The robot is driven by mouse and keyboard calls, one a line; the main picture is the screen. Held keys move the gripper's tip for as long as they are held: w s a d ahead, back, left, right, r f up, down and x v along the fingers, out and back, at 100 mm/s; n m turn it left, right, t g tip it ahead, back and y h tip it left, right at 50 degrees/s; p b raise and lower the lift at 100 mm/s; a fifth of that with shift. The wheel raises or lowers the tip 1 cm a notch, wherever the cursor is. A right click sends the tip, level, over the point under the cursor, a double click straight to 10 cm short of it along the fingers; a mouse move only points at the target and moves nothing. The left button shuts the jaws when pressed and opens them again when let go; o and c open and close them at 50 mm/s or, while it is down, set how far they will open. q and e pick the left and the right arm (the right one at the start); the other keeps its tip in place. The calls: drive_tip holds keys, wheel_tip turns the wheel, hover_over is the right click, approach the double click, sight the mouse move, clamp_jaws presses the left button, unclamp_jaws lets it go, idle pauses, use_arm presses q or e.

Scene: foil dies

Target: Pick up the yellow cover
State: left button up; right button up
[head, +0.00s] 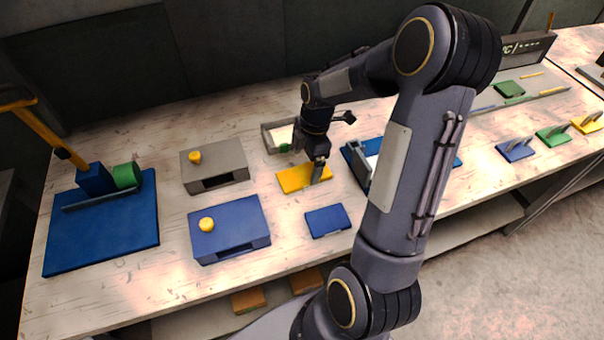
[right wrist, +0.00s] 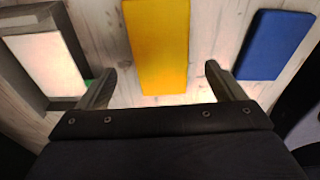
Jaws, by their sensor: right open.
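The yellow cover (head: 291,181) is a flat rectangular plate lying on the wooden table in the middle of the head view. It also shows in the right wrist view (right wrist: 158,45), centred between the fingers and just beyond them. My right gripper (head: 318,174) is open and empty, pointing down over the right end of the cover. In the right wrist view the two fingers (right wrist: 160,88) are spread wider than the cover, and neither touches it. The head view partly hides the cover's right end behind the gripper. My left gripper is in no view.
A blue cover (head: 327,220) lies in front, right of the yellow one. A grey tray (head: 268,138) with a white insert stands behind. A grey box (head: 214,165) and a blue box (head: 229,229), each with a yellow knob, stand left. A blue-based press (head: 107,235) is farther left.

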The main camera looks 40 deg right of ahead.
sight(304, 173)
wheel_tip(304, 173, down, 4)
drive_tip(key=shift+a+r, duration=0.15)
drive_tip(key=c, duration=1.1)
drive_tip(key=shift+r, duration=0.1)
